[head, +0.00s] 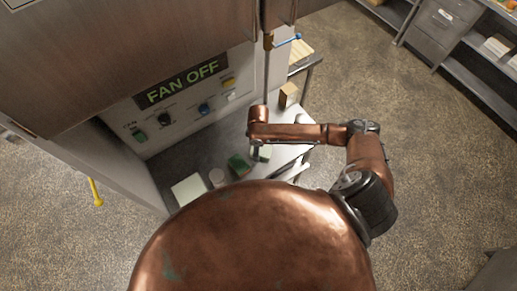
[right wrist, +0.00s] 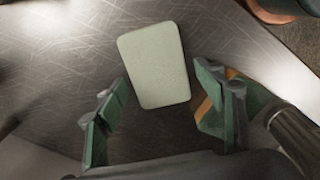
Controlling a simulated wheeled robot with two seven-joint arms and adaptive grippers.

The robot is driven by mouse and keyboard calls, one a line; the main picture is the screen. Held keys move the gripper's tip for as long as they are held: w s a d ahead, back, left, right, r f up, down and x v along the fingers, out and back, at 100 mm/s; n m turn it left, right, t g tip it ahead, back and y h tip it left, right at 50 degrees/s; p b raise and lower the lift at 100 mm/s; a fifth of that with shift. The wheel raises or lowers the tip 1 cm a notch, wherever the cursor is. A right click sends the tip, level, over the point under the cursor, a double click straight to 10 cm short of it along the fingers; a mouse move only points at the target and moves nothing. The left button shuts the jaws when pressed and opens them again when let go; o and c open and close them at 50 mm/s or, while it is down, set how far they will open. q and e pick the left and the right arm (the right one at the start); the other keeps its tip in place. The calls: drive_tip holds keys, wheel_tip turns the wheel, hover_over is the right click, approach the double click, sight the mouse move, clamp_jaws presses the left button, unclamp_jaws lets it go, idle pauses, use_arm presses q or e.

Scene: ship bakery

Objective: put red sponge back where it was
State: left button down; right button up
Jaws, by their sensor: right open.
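I see no red sponge in either view. My right gripper (head: 257,152) is over the metal table, below the panel, and looks small in the head view. In the right wrist view my right gripper (right wrist: 160,122) is open and empty, with green pads. A pale green rounded block (right wrist: 154,64) lies flat on the table just beyond and between the fingertips, apart from them. My left gripper is out of view.
A tan box (head: 288,95) is farther back. The "FAN OFF" panel (head: 182,82) rises behind the table. Shelves (head: 470,65) stand far right.

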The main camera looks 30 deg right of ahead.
wheel_tip(320, 180, up, 12)
drive_tip(key=shift+f+b, duration=0.25)
drive_tip(key=shift+b, duration=0.1)
idle(0.4)
